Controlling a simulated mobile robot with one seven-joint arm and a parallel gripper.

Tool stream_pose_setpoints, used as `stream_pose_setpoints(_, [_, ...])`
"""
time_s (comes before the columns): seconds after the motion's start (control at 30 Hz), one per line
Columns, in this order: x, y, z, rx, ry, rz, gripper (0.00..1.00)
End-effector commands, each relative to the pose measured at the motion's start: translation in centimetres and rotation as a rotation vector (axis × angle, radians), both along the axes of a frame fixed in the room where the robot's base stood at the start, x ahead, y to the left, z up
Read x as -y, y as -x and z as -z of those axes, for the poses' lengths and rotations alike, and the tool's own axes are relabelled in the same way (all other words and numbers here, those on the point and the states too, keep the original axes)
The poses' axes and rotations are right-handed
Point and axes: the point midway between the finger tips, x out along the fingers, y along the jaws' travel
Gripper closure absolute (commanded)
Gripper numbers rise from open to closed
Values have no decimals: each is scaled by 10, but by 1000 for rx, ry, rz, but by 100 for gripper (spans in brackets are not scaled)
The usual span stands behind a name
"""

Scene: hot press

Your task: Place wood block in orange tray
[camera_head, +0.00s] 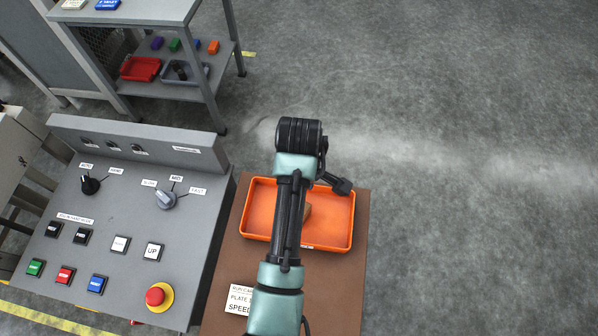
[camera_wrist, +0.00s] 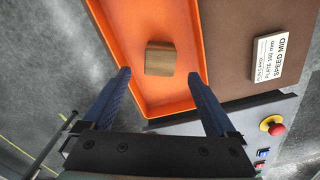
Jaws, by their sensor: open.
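The orange tray (camera_head: 338,220) lies on a brown table surface, partly hidden by my arm in the head view. It also shows in the wrist view (camera_wrist: 186,95). The wood block (camera_wrist: 160,58) is a small brown block on the tray's floor; in the head view only part of the wood block (camera_head: 307,211) shows beside my arm. My gripper (camera_wrist: 159,76) is open, with its two dark blue fingers apart and the block in view beyond and between them. Nothing is held. In the head view the fingers are hidden by the arm.
A grey control panel (camera_head: 130,200) with knobs, buttons and a red emergency stop (camera_head: 155,296) stands left of the table. A card reading "SPEED MID" (camera_wrist: 271,58) lies beside the tray. A shelf (camera_head: 190,65) with a red tray and coloured blocks is at the back left.

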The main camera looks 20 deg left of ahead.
Motion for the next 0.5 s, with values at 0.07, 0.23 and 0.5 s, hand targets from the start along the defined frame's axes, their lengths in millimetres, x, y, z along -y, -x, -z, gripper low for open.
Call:
stream_pose_setpoints(0.07, [0, -1, -16, 4, -2, 1, 8])
stream_pose_setpoints(0.23, [0, -1, -37, 2, -1, 0, 8])
stream_pose_setpoints(0.5, [0, 0, -44, 0, 0, 0, 8])
